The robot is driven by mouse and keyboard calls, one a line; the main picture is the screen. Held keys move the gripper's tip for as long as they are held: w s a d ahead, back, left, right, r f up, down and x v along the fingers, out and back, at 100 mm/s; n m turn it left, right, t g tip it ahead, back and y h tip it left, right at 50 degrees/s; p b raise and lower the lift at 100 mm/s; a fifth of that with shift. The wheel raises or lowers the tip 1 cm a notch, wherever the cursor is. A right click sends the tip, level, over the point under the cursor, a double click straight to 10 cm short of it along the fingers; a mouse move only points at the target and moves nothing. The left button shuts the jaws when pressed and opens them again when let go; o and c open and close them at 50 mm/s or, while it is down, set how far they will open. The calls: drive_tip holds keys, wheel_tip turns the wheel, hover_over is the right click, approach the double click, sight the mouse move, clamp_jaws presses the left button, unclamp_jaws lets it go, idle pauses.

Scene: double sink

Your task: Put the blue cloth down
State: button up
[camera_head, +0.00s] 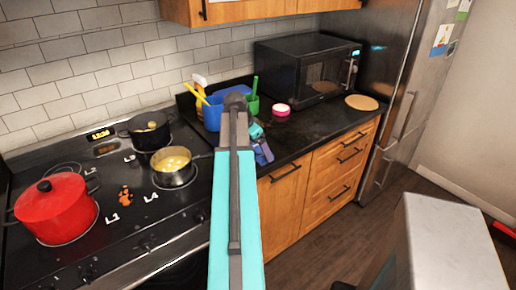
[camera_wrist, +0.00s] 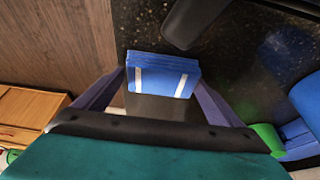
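The blue cloth (camera_wrist: 160,75) is a folded block with two white stripes in the wrist view. It sits between the two fingertips of my gripper (camera_wrist: 160,82), which touch its left and right edges, so the gripper appears shut on it. In the head view my gripper (camera_head: 262,153) is at the front edge of the dark counter (camera_head: 315,122), right of the stove. My own arm hides part of that spot, and I cannot clearly make out the cloth there.
A blue container (camera_head: 211,113) with yellow utensils and a green cup (camera_head: 252,104) stand behind my gripper. A pink-and-white round item (camera_head: 281,110), a microwave (camera_head: 305,72) and a round board (camera_head: 361,102) are farther right. Left is the stove with a pan (camera_head: 173,168) and red pot (camera_head: 57,208).

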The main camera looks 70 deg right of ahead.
drive_tip(key=shift+o, duration=0.8)
drive_tip(key=shift+r, duration=0.1)
drive_tip(key=shift+r, duration=0.15)
drive_tip(key=b+v, duration=0.1)
drive_tip(key=v, duration=1.1)
drive_tip(key=shift+b, duration=0.4)
drive_tip(key=shift+s+a, duration=0.1)
